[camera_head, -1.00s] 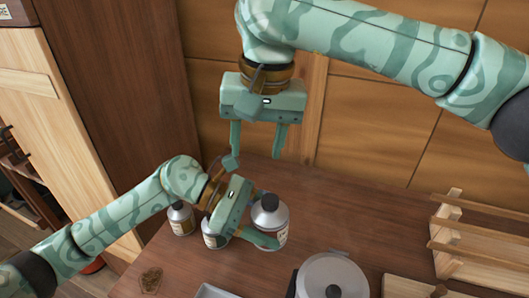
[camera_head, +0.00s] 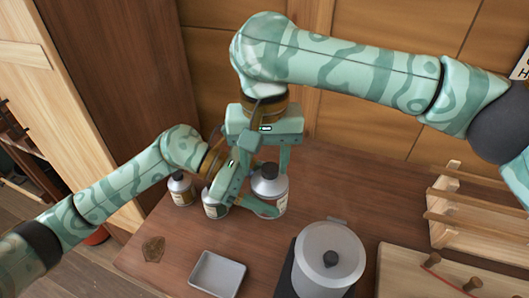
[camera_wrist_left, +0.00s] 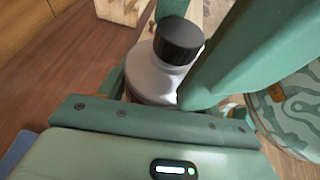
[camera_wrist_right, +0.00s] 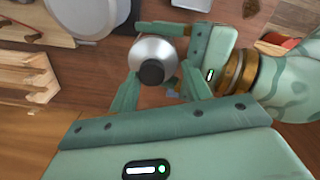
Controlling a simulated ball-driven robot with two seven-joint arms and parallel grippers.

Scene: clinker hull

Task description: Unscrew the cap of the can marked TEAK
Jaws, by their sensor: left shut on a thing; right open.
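A metal can with a dark cap (camera_head: 269,170) stands on the bench, rightmost of the three cans; its label is not readable. My left gripper (camera_head: 262,203) is shut on this can's body, low from the side. The left wrist view shows its grey body (camera_wrist_left: 152,78) and black cap (camera_wrist_left: 179,40) between the fingers. My right gripper (camera_head: 264,163) is above it, pointing down and open, one finger on either side of the cap. In the right wrist view the cap (camera_wrist_right: 152,72) lies between the open fingers, seemingly untouched.
A grey tray (camera_head: 217,272), a lidded pot (camera_head: 330,258) and a wooden rack (camera_head: 460,205) are also on the bench. Bare bench lies behind the pot.

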